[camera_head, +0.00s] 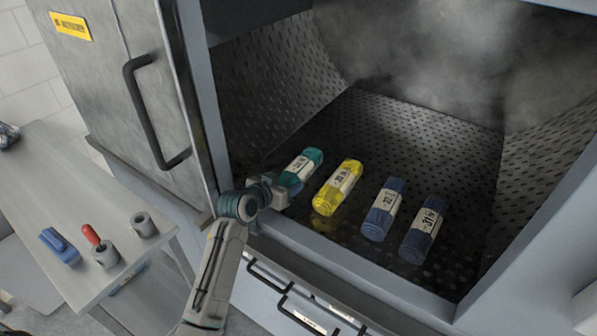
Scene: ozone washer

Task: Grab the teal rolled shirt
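The teal rolled shirt (311,156) lies on the perforated floor inside the washer, leftmost in a row of rolled shirts, with a white label around its middle. My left gripper (282,188) is at the shirt's near end, just inside the washer's front lip. The fingers are small and partly hidden, so I cannot tell whether they touch the shirt or how far apart they are. My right gripper is not in view.
A yellow rolled shirt (325,202) lies close to the right, then two blue rolled shirts (374,229) (414,246). The washer's raised front lip (340,262) and open door (120,90) bound the opening. A side table (75,205) holds small items.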

